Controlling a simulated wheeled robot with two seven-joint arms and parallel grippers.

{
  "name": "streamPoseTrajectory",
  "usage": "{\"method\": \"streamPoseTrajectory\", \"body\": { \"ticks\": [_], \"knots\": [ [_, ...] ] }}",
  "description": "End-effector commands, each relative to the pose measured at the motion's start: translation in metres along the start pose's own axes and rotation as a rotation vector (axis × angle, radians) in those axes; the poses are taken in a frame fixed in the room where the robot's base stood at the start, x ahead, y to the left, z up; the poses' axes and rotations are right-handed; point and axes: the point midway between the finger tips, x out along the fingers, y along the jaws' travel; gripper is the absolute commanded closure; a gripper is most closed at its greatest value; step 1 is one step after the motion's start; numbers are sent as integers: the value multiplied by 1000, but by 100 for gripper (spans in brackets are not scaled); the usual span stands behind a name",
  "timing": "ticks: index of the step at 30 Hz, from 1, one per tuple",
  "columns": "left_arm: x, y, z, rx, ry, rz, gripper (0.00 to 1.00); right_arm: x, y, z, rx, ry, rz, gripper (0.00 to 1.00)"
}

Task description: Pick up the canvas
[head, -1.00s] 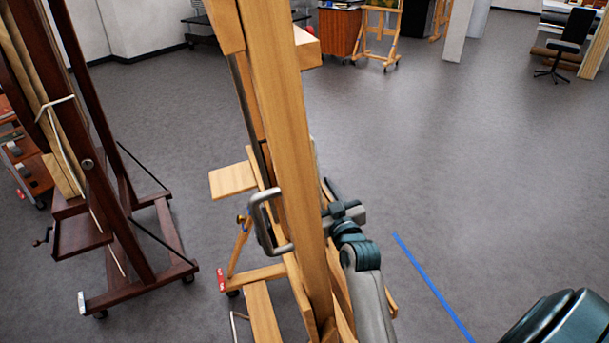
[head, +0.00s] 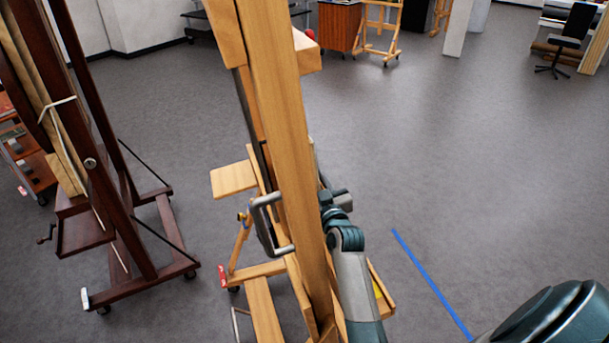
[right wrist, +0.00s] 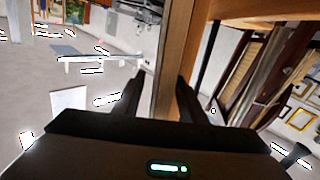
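I cannot clearly make out a canvas face in either view. A light wooden easel (head: 285,150) stands close in front in the head view, its tall post leaning slightly. My right arm reaches up along the easel's right side. A gap shows beside the left finger. I cannot tell whether that edge belongs to the canvas or the easel. My left gripper is out of view.
A dark red-brown easel (head: 120,190) on casters stands to the left. A blue tape line (head: 430,282) marks the floor at right. Open floor lies beyond, with a chair (head: 568,40) far back.

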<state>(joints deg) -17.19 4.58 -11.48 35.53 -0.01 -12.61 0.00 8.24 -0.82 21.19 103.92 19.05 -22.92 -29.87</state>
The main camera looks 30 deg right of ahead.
Motion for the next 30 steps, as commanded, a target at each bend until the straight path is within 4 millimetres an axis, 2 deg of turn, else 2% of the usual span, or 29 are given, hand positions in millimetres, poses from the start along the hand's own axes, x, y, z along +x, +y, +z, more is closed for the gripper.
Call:
{"method": "streamPoseTrajectory", "body": {
  "ticks": [4,8,9,25,28,30],
  "knots": [
    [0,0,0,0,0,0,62,0,0,0,0,0,0,65],
    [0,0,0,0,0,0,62,0,0,0,0,0,0,96],
    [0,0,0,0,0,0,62,0,0,0,0,0,0,100],
    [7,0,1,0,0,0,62,0,3,-4,-2,4,1,100],
    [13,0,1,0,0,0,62,0,6,-9,-2,6,1,100],
    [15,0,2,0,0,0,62,1,7,-21,-1,9,1,100]
  ]
}}
